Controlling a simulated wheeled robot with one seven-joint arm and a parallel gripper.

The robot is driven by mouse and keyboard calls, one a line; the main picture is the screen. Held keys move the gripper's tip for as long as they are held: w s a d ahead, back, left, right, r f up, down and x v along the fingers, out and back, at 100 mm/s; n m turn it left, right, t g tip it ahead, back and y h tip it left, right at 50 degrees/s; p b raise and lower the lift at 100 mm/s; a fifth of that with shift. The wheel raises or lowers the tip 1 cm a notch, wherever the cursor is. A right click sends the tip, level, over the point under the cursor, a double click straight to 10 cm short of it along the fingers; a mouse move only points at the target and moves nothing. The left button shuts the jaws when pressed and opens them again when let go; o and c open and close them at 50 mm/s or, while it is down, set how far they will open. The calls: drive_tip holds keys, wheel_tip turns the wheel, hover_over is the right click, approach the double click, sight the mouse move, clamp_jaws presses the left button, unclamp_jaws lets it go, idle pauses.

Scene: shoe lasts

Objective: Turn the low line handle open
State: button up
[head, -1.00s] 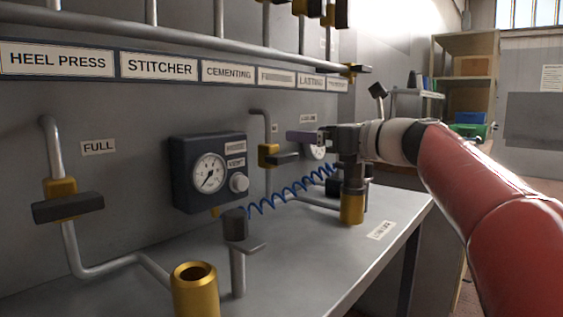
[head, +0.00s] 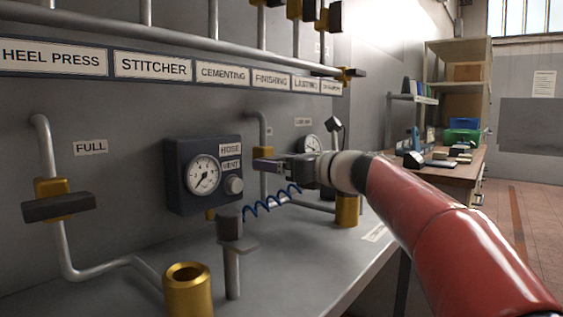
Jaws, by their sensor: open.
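A brass valve (head: 263,153) sits on the narrow middle pipe (head: 262,122), right of the hose and vent box. The small label beside it is too small to read, so I cannot confirm it is the low line. Its dark handle bar is mostly hidden behind my gripper. My gripper (head: 264,166) is open, its fingers pointing left in front of this valve. I cannot tell whether the fingers are around the handle or only in front of it. Another dark handle (head: 58,207) lies crosswise on the pipe marked FULL at the left.
The gauge box (head: 203,174) with a knob is just left of my gripper. A blue coiled hose (head: 270,203) hangs below it. A capped post (head: 232,255) and a brass cup (head: 187,290) stand on the bench. Labelled pipes (head: 180,34) run overhead.

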drive_tip(key=c, duration=1)
drive_tip(key=shift+n, duration=0.3)
drive_tip(key=n+b, duration=0.2)
drive_tip(key=n, duration=0.2)
drive_tip(key=shift+f, duration=0.1)
drive_tip(key=n+b, duration=0.2)
drive_tip(key=n, duration=0.3)
drive_tip(key=n+b, duration=0.2)
drive_tip(key=n, duration=0.2)
drive_tip(key=shift+b, duration=0.3)
drive_tip(key=shift+n+b, duration=0.75)
drive_tip(key=shift+n, duration=1.35)
